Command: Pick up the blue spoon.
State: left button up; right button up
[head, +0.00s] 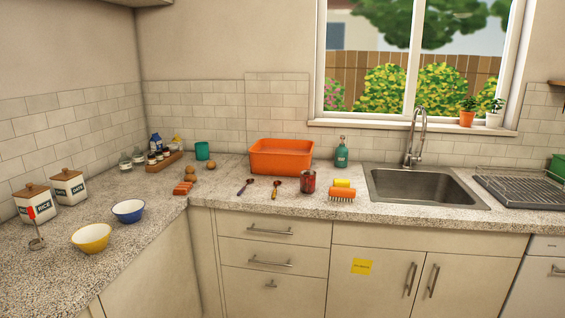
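A small spoon with a dark, bluish-purple handle (244,188) lies on the counter, in front of the left end of the orange tub. It looks like the blue spoon, though it is small in the head view. A second spoon with an orange-yellow handle (276,187) lies just to its right, apart from it. Neither of my grippers is in view.
The orange tub (283,170) stands behind the spoons. A red can (308,182) and a brush (342,195) are to their right, eggs and reddish blocks (183,188) to their left. The sink (424,202) is further right. The counter's front edge is close below the spoons.

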aim_at(250, 180)
jog(key=u, duration=0.3)
jog(key=i+l+u, duration=0.8)
jog(key=k+j, duration=0.05)
